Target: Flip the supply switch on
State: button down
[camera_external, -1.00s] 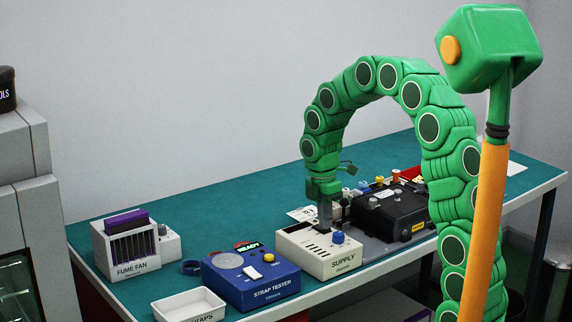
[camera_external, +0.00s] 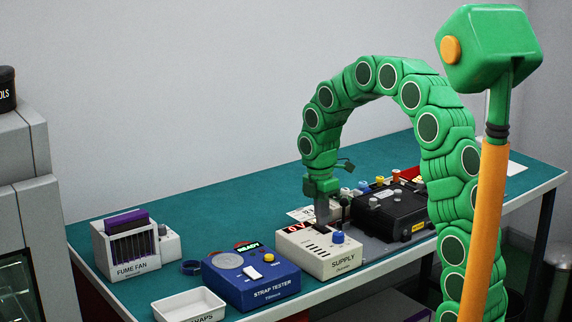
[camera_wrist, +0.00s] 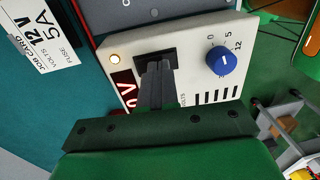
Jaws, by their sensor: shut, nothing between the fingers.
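The cream supply box (camera_external: 345,264) stands on the bench's front edge, in front of the black unit. My gripper (camera_external: 322,222) is shut and empty, pointing down at the box. In the wrist view its fingertips (camera_wrist: 158,66) are over the switch and partly hide it; I cannot tell whether they touch. The display reads about 0V, partly hidden by the fingers.
A black unit (camera_external: 392,207) with coloured posts stands behind the supply. The blue strap tester (camera_external: 250,283), white tray (camera_external: 188,305) and fume fan (camera_external: 127,257) are to the left. A job card (camera_wrist: 38,35) lies beside the supply. The bench's back left is clear.

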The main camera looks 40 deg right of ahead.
aim_at(326, 229)
notch_tip(326, 229, up, 14)
jog(key=s, duration=0.1)
jog(key=shift+s, duration=0.35)
dwell(0.4)
